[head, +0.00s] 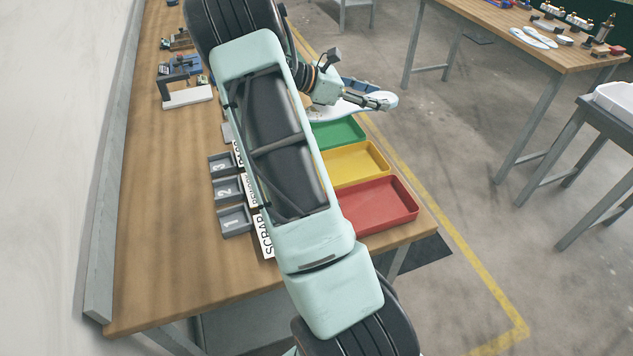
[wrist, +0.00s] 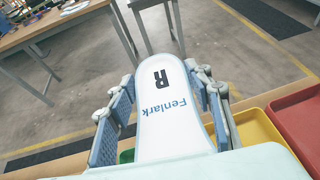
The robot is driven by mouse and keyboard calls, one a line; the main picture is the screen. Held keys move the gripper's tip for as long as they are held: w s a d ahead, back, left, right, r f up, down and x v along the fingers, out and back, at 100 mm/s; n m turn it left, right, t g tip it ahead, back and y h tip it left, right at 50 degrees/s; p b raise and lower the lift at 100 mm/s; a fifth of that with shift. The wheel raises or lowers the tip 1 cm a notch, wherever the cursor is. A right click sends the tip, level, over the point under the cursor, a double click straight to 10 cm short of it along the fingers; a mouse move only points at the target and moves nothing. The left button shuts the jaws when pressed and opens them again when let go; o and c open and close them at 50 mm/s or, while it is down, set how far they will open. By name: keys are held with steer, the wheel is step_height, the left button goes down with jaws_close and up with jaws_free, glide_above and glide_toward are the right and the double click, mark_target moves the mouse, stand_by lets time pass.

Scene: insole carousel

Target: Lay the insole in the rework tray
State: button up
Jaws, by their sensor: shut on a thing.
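My gripper (head: 376,101) is shut on a white insole (head: 342,111), held in the air above the far end of the tray row. In the wrist view the insole (wrist: 168,128) lies between the two blue-padded fingers of my gripper (wrist: 164,92), marked "R" and "Fenlark", its rounded end pointing away. A yellow tray (head: 362,160) stands between a green tray (head: 343,134) and a red tray (head: 385,208) on the wooden bench. The yellow tray's label, starting with "R", is partly hidden by my arm. The yellow tray (wrist: 256,130) shows to the right of the insole in the wrist view and looks empty.
Small grey bins numbered 1, 2 and 3 (head: 231,190) stand left of my arm. The red tray's label reads "SCRAP" (head: 264,238). Another table (head: 560,55) with insoles stands across the open floor.

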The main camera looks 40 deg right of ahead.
steer(key=shift+w, duration=0.4)
glide_above(346, 170)
steer(key=w+d, duration=0.2)
steer(key=d, duration=0.2)
step_height(346, 170, down, 4)
steer(key=shift+t, duration=0.4)
steer(key=a+f, duration=0.1)
steer(key=s+a+f, duration=0.1)
steer(key=f, duration=0.1)
steer(key=shift+s+a+f, duration=0.15)
steer(key=shift+a, duration=0.05)
steer(key=shift+s+a+f, duration=0.2)
steer(key=shift+a+f, duration=0.15)
steer(key=shift+f, duration=0.1)
steer(key=f, duration=0.2)
steer(key=a+f, duration=0.1)
steer(key=shift+s+a+f, duration=0.1)
steer(key=shift+s+f, duration=0.15)
steer(key=shift+f, duration=0.5)
steer(key=o, duration=1)
steer(key=shift+o, duration=0.2)
